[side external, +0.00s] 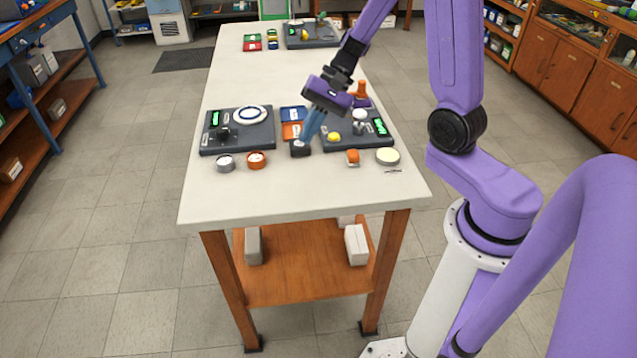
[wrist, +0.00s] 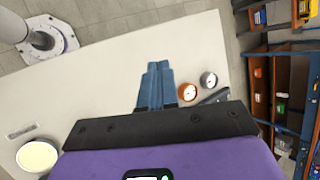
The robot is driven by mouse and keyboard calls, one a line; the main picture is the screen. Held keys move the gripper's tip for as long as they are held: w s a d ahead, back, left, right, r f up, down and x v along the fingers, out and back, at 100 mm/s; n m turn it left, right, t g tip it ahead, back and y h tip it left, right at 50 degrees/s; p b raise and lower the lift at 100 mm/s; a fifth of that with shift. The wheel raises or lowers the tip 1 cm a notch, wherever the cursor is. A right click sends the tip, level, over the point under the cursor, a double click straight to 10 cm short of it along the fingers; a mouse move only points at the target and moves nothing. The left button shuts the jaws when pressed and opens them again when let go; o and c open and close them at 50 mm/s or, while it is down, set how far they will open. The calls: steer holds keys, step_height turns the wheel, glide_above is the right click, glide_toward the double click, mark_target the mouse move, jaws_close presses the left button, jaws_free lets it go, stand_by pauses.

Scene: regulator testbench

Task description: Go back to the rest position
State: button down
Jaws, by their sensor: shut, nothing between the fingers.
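My gripper (side external: 307,138) hangs over the middle of the white table (side external: 240,200), fingers pointing down. Its blue fingers are together with nothing between them, also in the wrist view (wrist: 158,66). In the side view the tips are close to a small black block (side external: 300,149) between two dark test boards; I cannot tell whether they touch it. The left board (side external: 262,142) has a green display and a white-and-blue dial. The right board (side external: 345,144) has a green display, a yellow knob and a white knob, and my gripper partly overlaps it in this view.
Blue (side external: 292,113) and orange (side external: 291,131) trays lie between the boards. An orange-topped item (side external: 361,89) stands behind.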

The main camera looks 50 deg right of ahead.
steer(key=s+a+r+n+h, duration=0.1)
steer(key=s+n+h, duration=0.1)
steer(key=s+n, duration=0.5)
steer(key=s+a+r+n+g+h, duration=0.1)
steer(key=s+a+r+n+h, duration=0.1)
steer(key=s+n, duration=0.5)
steer(key=s+a+r+n+h, duration=0.1)
steer(key=s+n+h, duration=0.1)
steer(key=s+n, duration=0.6)
steer(key=shift+s+a+r+g+h, duration=0.3)
steer(key=shift+s+h, duration=0.1)
steer(key=shift+s, duration=0.3)
